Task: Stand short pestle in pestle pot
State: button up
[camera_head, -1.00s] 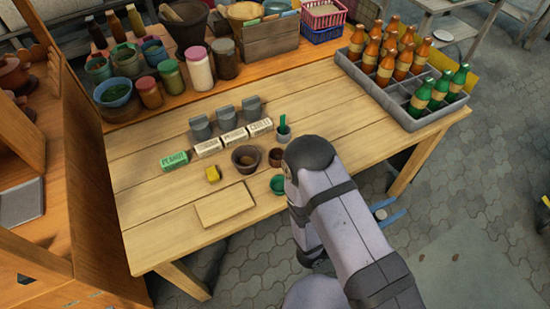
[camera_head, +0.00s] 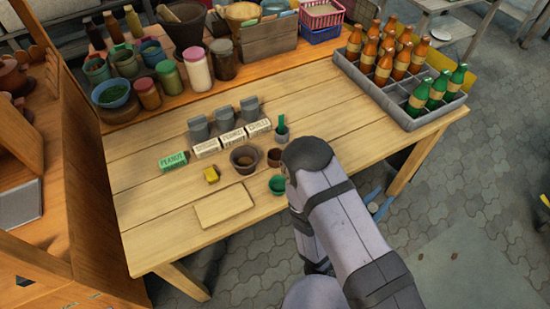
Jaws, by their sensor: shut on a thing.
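A dark brown clay mortar (camera_head: 244,160) stands near the middle of the table. A smaller brown pot (camera_head: 274,158) stands just right of it. Behind these, a small grey pot (camera_head: 282,135) has an upright green-handled thing (camera_head: 281,122) in it. I cannot tell for sure which small pot is the pestle pot. No short pestle can be made out. My gripper is hidden behind my own grey arm, which covers the table's right front part, so what it holds cannot be seen.
A green bowl (camera_head: 277,184) sits beside my arm. A pale board (camera_head: 224,206), yellow block (camera_head: 211,174), green labelled block (camera_head: 173,161), white labelled blocks (camera_head: 233,138) and grey containers (camera_head: 223,117) lie around the mortar. A bottle crate (camera_head: 399,111) is at back right. The left front is clear.

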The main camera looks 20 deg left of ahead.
jog(key=w+a+r+n+t+y+p, duration=0.1)
jog(key=w+a+r+n+y+p, duration=0.25)
jog(key=a+r, duration=0.6)
jog(key=w+a+y+p, duration=0.1)
jog(key=w+a, duration=0.2)
jog(key=a, duration=0.4)
jog(key=w+a+r+n+y+p, duration=0.1)
jog(key=w+a+y, duration=0.1)
jog(key=a, duration=0.6)
jog(key=w+a+r+n+t+y+p, duration=0.1)
jog(key=w+a+y, duration=0.1)
jog(key=w+a, duration=0.3)
jog(key=a, duration=0.2)
jog(key=shift+a, duration=0.35)
notch_tip(320, 180, down, 10)
jog(key=b, duration=0.7)
jog(key=shift+b, duration=0.3)
